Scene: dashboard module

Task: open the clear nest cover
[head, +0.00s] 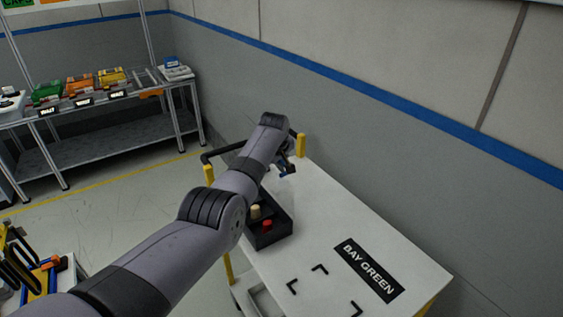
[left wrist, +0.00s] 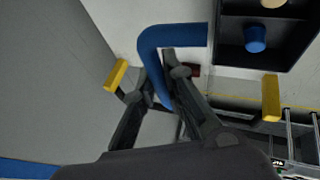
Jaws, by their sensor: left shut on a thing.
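My left gripper (left wrist: 162,68) is shut on a curved blue handle (left wrist: 180,35) in the left wrist view; the handle bends around past its fingers. In the head view my left arm reaches over the white table, and the gripper (head: 287,168) is small and partly hidden at its far end. A black nest tray (head: 283,232) with a cream and a red peg is on the table, partly behind the arm. Its dark corner (left wrist: 304,48) shows in the left wrist view with a blue peg. I cannot make out the clear cover panel itself. My right gripper is not in view.
Yellow posts (head: 301,145) stand at the table's far end, with a black bar (head: 222,151) beside them. A "BAY GREEN" label (head: 369,270) and black corner marks lie on the clear near tabletop (head: 325,225). A shelf with coloured bins stands far left.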

